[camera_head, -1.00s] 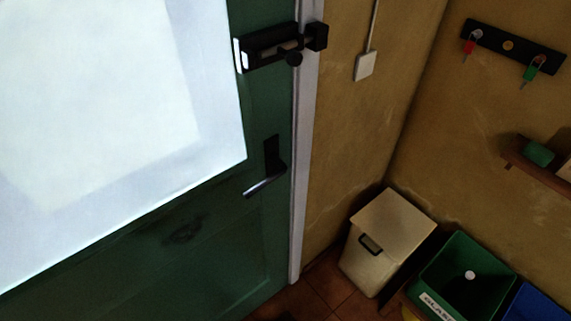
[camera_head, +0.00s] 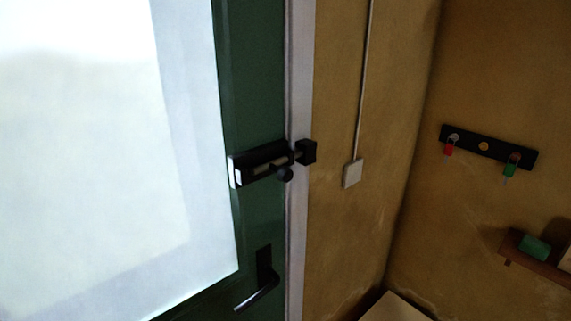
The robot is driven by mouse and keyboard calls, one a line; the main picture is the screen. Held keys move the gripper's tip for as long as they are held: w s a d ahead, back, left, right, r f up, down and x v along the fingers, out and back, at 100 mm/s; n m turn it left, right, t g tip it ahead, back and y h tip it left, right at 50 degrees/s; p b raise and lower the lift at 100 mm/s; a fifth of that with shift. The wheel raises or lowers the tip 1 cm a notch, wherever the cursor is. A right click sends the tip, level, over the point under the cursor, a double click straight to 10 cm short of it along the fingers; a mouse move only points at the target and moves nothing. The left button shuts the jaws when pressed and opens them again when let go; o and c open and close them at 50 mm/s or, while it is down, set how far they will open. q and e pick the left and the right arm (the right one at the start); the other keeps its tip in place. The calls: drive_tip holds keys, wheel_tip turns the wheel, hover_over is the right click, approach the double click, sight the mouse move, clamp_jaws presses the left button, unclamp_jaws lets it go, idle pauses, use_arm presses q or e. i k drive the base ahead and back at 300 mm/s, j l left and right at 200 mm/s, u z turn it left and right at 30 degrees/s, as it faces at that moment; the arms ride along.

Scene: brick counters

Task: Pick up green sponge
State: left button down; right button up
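A small green block that looks like the green sponge (camera_head: 534,247) sits on a wooden wall shelf (camera_head: 547,270) at the right edge of the head view. A pale object beside it is cut off by the picture's edge. Neither of my grippers shows in the head view.
A green door (camera_head: 252,105) with a bright window, a black bolt (camera_head: 265,163) and a handle (camera_head: 261,286) is at the left. A key rack (camera_head: 488,147) with a red and a green key hangs above the shelf. A pale bin lid (camera_head: 395,308) shows at the bottom.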

sight(537, 248)
drive_tip(key=z, duration=1.7)
drive_tip(key=u, duration=2.05)
drive_tip(key=z, duration=2.05)
